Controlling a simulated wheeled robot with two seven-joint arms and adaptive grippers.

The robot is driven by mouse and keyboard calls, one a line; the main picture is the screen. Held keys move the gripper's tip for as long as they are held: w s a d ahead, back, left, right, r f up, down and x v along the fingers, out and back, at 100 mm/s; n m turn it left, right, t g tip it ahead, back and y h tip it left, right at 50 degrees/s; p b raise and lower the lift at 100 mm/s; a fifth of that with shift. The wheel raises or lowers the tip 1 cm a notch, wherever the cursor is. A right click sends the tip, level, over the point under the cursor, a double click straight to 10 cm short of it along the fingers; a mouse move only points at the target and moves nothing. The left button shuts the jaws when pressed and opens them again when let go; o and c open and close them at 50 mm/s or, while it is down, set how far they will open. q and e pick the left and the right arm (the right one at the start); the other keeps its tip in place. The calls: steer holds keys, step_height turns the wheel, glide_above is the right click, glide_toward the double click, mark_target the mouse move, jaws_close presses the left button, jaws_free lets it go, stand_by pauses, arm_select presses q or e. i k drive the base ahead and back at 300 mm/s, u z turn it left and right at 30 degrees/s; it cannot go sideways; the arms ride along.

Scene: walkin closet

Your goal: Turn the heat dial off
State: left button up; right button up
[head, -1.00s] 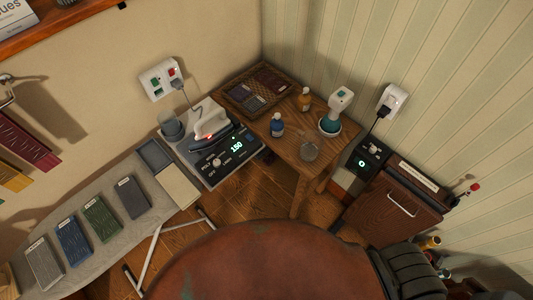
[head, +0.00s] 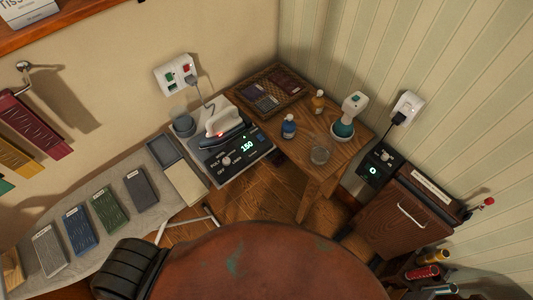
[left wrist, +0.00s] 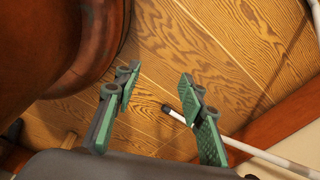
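The ironing station (head: 240,165) is at the middle of the head view, with an iron (head: 222,124) resting on it. Its dark front panel has a lit green display (head: 246,147) reading 150. A small pale heat dial (head: 226,161) sits left of the display among printed labels, one reading OFF. Which label it points at is too small to tell. In the left wrist view my left gripper (left wrist: 160,84) is open and empty above the wooden floor, away from the dial. My right gripper is in neither view.
A wooden table (head: 312,180) with bottles stands right of the station. A second dark unit (head: 375,165) reads 0 beside a brown cabinet (head: 402,215). The ironing board (head: 150,221) with cloth samples extends left. A metal leg (left wrist: 275,157) crosses the floor below my left gripper.

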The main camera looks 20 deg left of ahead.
mark_target(225, 161)
steer(key=z, duration=1.25)
steer(key=k, duration=1.2)
steer(key=u, duration=1.9)
steer(key=i, duration=0.5)
steer(key=u, duration=0.05)
